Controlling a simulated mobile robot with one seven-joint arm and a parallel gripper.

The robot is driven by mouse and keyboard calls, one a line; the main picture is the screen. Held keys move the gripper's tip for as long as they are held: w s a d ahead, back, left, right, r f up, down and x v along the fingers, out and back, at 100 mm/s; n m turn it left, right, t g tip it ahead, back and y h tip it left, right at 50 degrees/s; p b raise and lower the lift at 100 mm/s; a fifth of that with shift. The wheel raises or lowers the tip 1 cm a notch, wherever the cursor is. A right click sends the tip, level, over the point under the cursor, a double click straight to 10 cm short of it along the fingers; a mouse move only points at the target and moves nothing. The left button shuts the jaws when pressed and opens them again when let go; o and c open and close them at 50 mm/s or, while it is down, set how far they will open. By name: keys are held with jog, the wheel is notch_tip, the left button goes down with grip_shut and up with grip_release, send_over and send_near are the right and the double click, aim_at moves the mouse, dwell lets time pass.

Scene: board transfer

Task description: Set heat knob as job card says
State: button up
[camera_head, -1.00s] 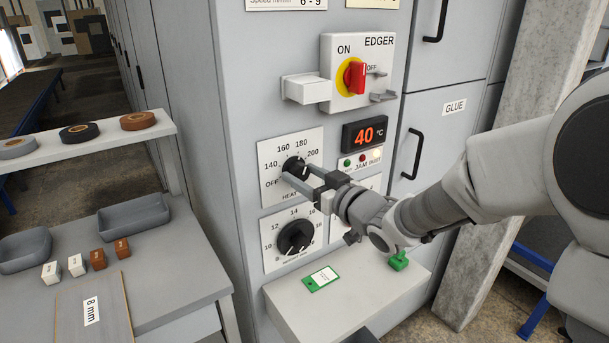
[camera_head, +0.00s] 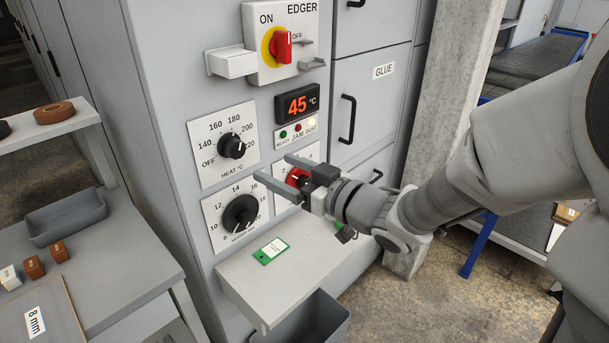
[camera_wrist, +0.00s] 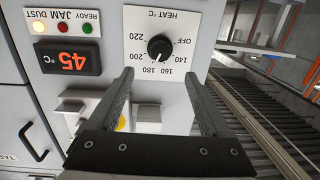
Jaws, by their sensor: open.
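The black heat knob (camera_head: 231,146) sits on a white dial plate (camera_head: 208,165) marked OFF and 140 to 220. In the wrist view the plate is upside down, and the knob's (camera_wrist: 160,47) white line seems to point between 160 and 180. My gripper (camera_head: 273,167) is open and empty, apart from the knob. In the head view it shows to the lower right of the knob, in front of a red knob (camera_head: 297,177). In the wrist view the fingertips (camera_wrist: 158,75) frame the lower dial plate. The job card (camera_head: 270,251), white with green edging, lies on the ledge; its writing is too small to read.
The display (camera_head: 297,102) reads 45 °C, with indicator lamps below. A larger black knob (camera_head: 240,213) sits under the heat dial. The red switch (camera_head: 282,46) and its white box stick out above. The ledge (camera_head: 290,280) juts out below.

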jog(key=v, duration=0.5)
jog(key=shift+s+d, duration=0.2)
jog(key=w+d+r+m+t+h+p, duration=0.1)
jog(key=d+r+m+h+p, duration=0.15)
jog(key=d+h, duration=0.45)
jog(key=w+d+r+m+t+h+p, duration=0.1)
jog(key=d+r+m+t+h, duration=0.1)
jog(key=d+m+h, duration=0.35)
jog(key=s+d+m+g+p, duration=0.1)
jog(key=s+g, duration=0.3)
jog(key=s, duration=0.5)
jog(key=s+d+m+g+h+p, duration=0.1)
jog(key=s+d+g, duration=0.2)
jog(key=s, duration=0.6)
jog(key=shift+s+d+f+m+g, duration=0.2)
jog(key=shift+d+f+m+g, duration=0.1)
jog(key=shift+d+g, duration=0.15)
